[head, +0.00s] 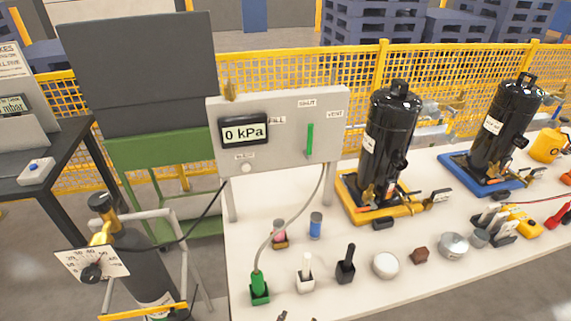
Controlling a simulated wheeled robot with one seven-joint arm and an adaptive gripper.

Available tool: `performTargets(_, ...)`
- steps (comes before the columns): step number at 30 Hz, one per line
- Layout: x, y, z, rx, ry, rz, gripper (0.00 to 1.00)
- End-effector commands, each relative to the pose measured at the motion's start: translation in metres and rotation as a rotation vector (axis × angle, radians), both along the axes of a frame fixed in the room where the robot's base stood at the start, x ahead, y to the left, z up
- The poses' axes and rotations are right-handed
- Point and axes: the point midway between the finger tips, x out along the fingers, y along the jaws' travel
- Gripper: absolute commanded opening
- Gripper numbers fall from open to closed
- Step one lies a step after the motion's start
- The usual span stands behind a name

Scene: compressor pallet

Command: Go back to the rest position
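Two small dark shapes (298,317) show at the bottom edge, on the near side of the white table (400,292). They may be the tips of my gripper, but too little of them shows to be sure. I cannot tell whether the gripper is open or shut, or whether it holds anything. The rest of my arm is out of the picture.
A green plug-like tool (259,288), white tool (305,274) and black tool (346,264) stand along the near table. A gauge panel (282,130) reads 0 kPa. Black compressors stand on a yellow pallet (375,214) and blue pallet (480,182). A gas cylinder (145,265) stands left.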

Motion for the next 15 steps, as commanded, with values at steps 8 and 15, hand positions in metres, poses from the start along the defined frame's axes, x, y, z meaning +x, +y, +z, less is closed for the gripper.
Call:
performTargets(8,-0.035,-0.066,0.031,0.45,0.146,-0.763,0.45)
performTargets(15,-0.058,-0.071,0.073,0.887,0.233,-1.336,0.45)
